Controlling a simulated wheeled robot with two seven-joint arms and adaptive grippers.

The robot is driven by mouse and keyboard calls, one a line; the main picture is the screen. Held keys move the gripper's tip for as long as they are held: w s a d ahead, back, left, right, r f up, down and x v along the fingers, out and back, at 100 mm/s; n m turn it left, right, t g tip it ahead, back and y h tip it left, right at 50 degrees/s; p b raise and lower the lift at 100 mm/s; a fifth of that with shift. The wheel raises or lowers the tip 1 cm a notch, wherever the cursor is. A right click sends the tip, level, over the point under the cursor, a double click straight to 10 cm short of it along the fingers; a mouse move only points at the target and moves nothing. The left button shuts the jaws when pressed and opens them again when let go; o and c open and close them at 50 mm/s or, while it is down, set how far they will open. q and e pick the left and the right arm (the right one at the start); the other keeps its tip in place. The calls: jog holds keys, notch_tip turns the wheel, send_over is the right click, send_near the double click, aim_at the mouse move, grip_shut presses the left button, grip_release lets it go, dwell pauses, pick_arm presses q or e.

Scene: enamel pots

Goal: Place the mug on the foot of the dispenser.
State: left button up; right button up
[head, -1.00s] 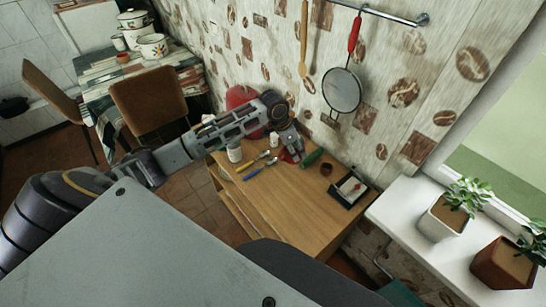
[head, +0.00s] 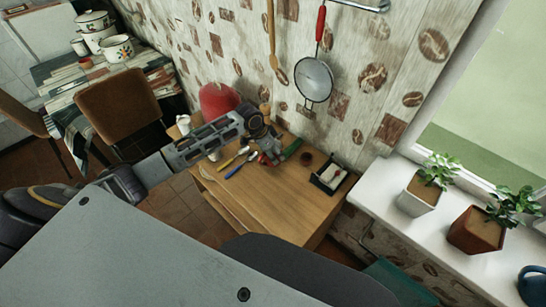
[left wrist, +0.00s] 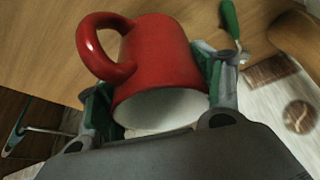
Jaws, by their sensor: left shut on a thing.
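My left gripper (left wrist: 158,92) is shut on the red mug (left wrist: 165,52). In the left wrist view the mug's white inside faces the camera and its handle points to the upper left. In the head view the left gripper (head: 268,154) is over the wooden cabinet top, and only a little red of the mug shows beside it. A rounded red thing (head: 217,98), perhaps the dispenser, stands against the wall behind my left arm. Its lower part and any foot are hidden by the arm. My right gripper is not in view.
On the wooden cabinet top (head: 265,205) lie cutlery (head: 236,169), a green-handled tool (head: 292,147), a small brown pot (head: 306,159) and a dark box (head: 330,177). The front of the top is clear. A strainer (head: 313,80) hangs on the wall. Potted plants stand right.

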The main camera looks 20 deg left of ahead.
pick_arm(q)
jog(key=shift+f, duration=1.85)
jog(key=shift+f, duration=0.1)
jog(key=o, duration=1.9)
jog(key=shift+o, duration=0.2)
jog(key=v, duration=1.2)
